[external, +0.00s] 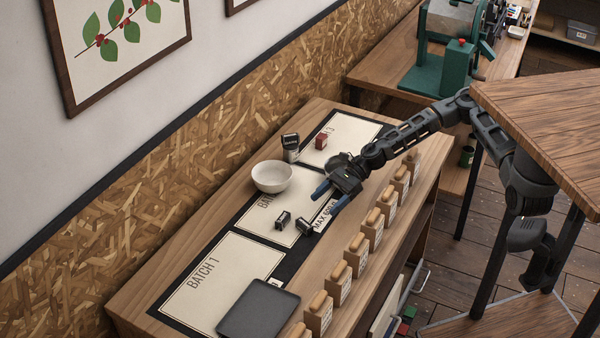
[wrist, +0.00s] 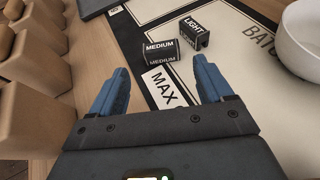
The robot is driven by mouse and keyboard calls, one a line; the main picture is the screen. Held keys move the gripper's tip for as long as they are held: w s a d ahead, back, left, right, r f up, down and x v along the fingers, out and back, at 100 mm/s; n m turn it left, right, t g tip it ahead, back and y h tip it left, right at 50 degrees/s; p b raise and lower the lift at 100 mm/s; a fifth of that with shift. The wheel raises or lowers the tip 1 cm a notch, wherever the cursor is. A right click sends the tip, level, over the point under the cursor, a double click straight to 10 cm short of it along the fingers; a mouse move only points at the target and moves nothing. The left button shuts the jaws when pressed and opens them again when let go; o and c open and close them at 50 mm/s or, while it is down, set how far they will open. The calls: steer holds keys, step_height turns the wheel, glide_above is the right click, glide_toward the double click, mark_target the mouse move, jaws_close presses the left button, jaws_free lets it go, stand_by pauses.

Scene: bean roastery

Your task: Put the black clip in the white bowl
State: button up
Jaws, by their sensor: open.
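My gripper (external: 331,197) is open and empty, low over the table; its blue fingers also show in the wrist view (wrist: 160,66). Just beyond the fingertips lies a small black block (wrist: 160,52) labelled MEDIUM, also in the external view (external: 304,227). Another black block (wrist: 188,32) labelled LIGHT sits beside it, nearer the bowl side, also in the external view (external: 283,220). I cannot tell surely which is the black clip. The white bowl (external: 272,177) stands empty near the wall, left of my gripper; it shows partly at the wrist view's right edge (wrist: 300,42).
Several tan bags (external: 357,252) line the table's front edge. A dark tray (external: 258,309) lies at the near end. A red block (external: 321,141) and a black-topped container (external: 291,147) stand beyond the bowl. The BATCH 1 mat (external: 215,282) is mostly clear.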

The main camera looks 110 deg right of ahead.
steer(key=shift+v, duration=0.9)
steer(key=shift+c, duration=0.3)
steer(key=shift+s+d+r, duration=0.1)
steer(key=shift+s, duration=0.1)
steer(key=c, duration=0.4)
